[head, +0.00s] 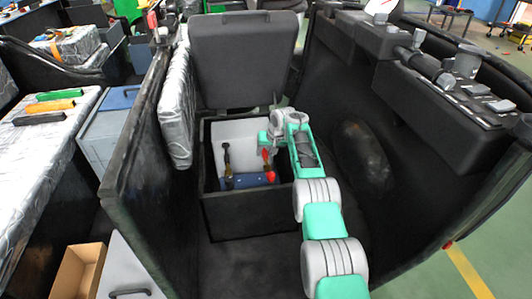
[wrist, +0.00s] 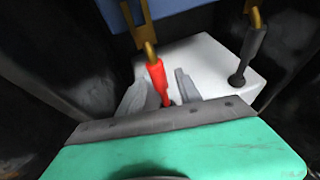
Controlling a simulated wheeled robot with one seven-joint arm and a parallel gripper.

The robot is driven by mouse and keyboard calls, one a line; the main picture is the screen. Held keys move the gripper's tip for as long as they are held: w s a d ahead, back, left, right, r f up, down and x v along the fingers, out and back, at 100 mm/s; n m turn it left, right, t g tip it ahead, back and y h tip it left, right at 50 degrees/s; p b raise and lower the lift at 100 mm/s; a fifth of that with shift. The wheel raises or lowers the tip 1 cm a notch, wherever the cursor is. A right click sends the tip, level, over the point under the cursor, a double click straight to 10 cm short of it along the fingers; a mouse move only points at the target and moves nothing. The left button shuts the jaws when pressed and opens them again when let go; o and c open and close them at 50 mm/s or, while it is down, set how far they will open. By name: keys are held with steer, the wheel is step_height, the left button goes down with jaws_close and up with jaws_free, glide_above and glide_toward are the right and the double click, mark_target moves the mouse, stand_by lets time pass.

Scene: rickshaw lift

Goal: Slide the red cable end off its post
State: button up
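The red cable end (head: 270,176) is at the right inside a black open box, by a blue part (head: 248,181). In the wrist view the red cable end (wrist: 157,74) hangs from a brass-coloured terminal piece (wrist: 147,40). My gripper (head: 266,146) is above the box on its right side. In the wrist view my gripper's two grey fingers (wrist: 166,88) are apart, with the red end showing between them and a gap visible on the right. The post itself cannot be made out. A black cable end (wrist: 249,55) with a brass-coloured piece is to the right.
The black box (head: 245,213) has upright walls around the cables. A white block (head: 232,135) stands inside it; the black cable (head: 228,168) is on the left. A dark seat back (head: 243,60) rises behind, and dark side panels flank the space.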

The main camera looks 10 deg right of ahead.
steer(key=shift+d+r, duration=0.1)
steer(key=p+v, duration=0.1)
steer(key=v, duration=0.6)
steer(key=shift+s+r, duration=0.2)
steer(key=shift+r, duration=0.05)
stand_by(0.4)
